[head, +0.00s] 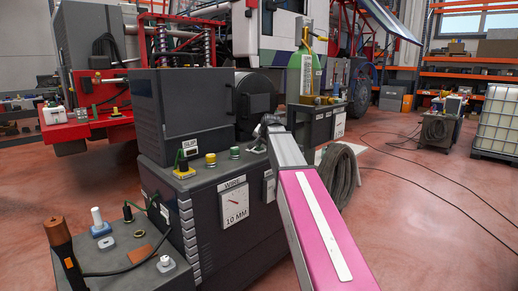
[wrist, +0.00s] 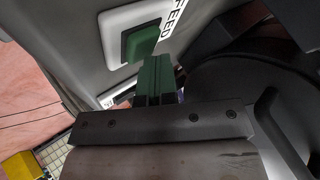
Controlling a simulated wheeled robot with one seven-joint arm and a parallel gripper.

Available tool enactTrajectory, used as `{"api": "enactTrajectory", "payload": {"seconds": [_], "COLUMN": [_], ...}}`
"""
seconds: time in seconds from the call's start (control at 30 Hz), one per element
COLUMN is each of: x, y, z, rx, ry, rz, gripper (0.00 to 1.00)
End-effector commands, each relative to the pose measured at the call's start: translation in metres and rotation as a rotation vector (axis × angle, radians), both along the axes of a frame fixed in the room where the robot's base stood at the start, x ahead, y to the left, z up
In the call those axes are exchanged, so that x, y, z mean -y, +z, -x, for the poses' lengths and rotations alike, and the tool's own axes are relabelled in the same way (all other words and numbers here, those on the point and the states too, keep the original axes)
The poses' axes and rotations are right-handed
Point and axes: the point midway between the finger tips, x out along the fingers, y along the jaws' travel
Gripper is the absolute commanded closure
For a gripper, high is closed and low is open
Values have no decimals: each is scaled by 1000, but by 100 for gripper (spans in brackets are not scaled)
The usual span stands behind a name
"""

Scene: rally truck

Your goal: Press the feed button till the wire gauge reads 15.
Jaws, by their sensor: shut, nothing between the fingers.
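The wire gauge (head: 237,208), a white plate marked WIRE, is on the front of the dark grey machine; it has a short red needle and "10 MM" below. The feed button (wrist: 142,42) is a green square in a white plate marked FEED in the wrist view. My gripper (wrist: 157,60) is shut and empty, its green-dark fingers close beside the button's lower right edge; I cannot tell whether they touch it. In the head view my gripper (head: 268,122) is at the machine's top right, and I cannot make out the feed button there.
The machine's top carries a SLIP sign (head: 190,146) and yellow and green knobs (head: 210,159). A green gas cylinder (head: 306,74) stands behind my gripper. A coiled hose (head: 340,176) hangs on the right. A dark curved housing and handle (wrist: 282,132) are close right of my fingers.

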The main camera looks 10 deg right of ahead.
Motion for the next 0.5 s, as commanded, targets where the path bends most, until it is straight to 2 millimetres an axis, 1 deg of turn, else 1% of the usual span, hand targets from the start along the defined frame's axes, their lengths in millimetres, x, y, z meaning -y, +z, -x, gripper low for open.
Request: {"api": "enactTrajectory", "payload": {"seconds": [0.27,0.5], "x": [0,0], "y": [0,7], "z": [0,0], "rx": [-1,0], "ry": [0,0], "rz": [0,0], "gripper": [100,100]}}
